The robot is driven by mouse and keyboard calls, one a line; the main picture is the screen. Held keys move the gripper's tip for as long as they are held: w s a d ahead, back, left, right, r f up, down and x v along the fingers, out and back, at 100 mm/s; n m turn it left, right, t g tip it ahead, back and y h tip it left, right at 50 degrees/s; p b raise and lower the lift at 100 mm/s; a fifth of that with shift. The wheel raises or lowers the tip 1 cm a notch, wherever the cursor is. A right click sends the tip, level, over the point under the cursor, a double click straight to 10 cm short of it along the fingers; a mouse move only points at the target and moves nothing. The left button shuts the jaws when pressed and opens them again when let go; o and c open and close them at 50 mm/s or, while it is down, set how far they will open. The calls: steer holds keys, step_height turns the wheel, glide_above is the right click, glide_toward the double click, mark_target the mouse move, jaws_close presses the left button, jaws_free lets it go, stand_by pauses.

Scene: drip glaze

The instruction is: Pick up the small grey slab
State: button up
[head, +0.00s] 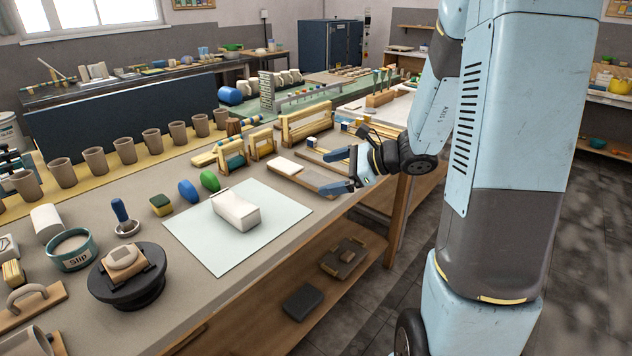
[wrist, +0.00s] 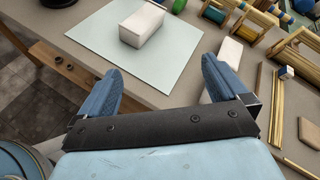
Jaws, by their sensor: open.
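Several slab-like pieces show, and I cannot tell for certain which is the small grey slab. A dark grey slab (head: 303,302) lies on the lower shelf. My gripper (head: 336,171) is open and empty near the table's front edge, just right of the boards in the head view. Its fingers (wrist: 162,72) are spread in the wrist view with nothing between them.
A larger white block (head: 236,209) stands on a pale sheet (head: 192,235). Green (head: 210,180) and blue (head: 188,190) lumps lie behind it. Wooden frames (head: 304,122) stand behind the boards. A dark turntable (head: 130,290) is at front left. The sheet's front part is clear.

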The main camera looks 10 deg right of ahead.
mark_target(322, 181)
steer(key=w+d+f+m+t+h, duration=0.3)
steer(key=w+d+f+m+t, duration=0.2)
steer(key=w+d+f+m, duration=0.3)
steer(key=shift+m, duration=0.6)
steer(key=x, duration=0.5)
steer(key=f+x, duration=0.1)
steer(key=x, duration=0.1)
steer(key=shift+w+d+f, duration=0.15)
steer(key=shift+f, duration=0.05)
steer(key=shift+x, duration=2.65)
steer(key=shift+d+f, duration=0.1)
steer(key=shift+f, duration=0.05)
steer(key=c, duration=1.1)
